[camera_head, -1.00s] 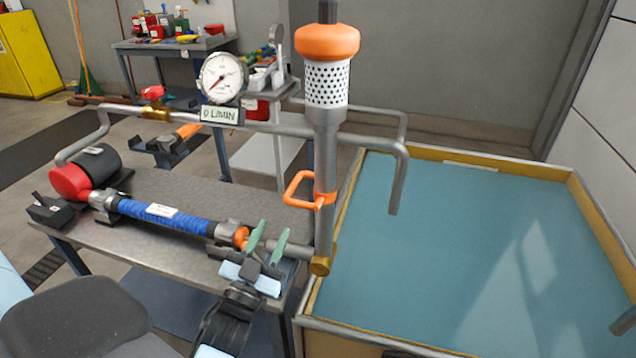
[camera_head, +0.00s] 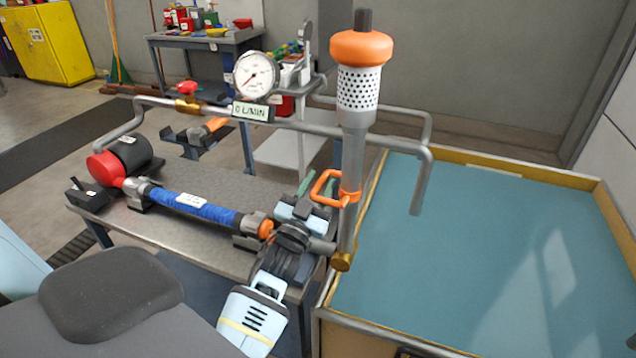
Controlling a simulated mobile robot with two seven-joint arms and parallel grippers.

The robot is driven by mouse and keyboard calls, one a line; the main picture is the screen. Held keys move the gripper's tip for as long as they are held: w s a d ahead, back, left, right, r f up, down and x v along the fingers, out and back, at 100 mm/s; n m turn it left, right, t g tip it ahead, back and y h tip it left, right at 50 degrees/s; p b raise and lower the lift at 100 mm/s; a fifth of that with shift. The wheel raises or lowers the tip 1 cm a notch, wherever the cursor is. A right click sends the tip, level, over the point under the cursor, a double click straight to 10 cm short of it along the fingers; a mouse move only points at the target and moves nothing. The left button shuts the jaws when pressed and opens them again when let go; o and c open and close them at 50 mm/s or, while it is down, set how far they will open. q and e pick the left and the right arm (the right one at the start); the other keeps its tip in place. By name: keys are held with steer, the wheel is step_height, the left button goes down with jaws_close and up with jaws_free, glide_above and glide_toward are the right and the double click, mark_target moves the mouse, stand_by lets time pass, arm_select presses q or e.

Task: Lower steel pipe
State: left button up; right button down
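The steel pipe (camera_head: 354,168) stands upright at the tank's left edge. A perforated strainer (camera_head: 358,89) with an orange cap is at its top, an orange loop handle (camera_head: 325,187) is on its side, and a brass joint (camera_head: 342,261) is at its foot. My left gripper (camera_head: 318,187) is at the loop handle, its green fingertips apart, one on each side of the handle's left bar. The handle partly hides the right fingertip, and contact cannot be told. My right gripper is not in view.
A blue water tank (camera_head: 325,314) fills the right side. A bench (camera_head: 180,236) carries a blue hose (camera_head: 195,207) and a red-ended motor (camera_head: 120,160). A gauge (camera_head: 256,75) and a 0 L/MIN display (camera_head: 251,111) sit on the horizontal pipe (camera_head: 310,128) behind.

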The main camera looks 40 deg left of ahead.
arm_select(q)
steer(key=shift+w+r, duration=0.1)
steer(key=shift+w, duration=0.15)
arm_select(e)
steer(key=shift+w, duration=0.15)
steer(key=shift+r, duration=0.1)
arm_select(q)
jaws_close()
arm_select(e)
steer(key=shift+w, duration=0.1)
arm_select(q)
steer(key=shift+w, duration=0.1)
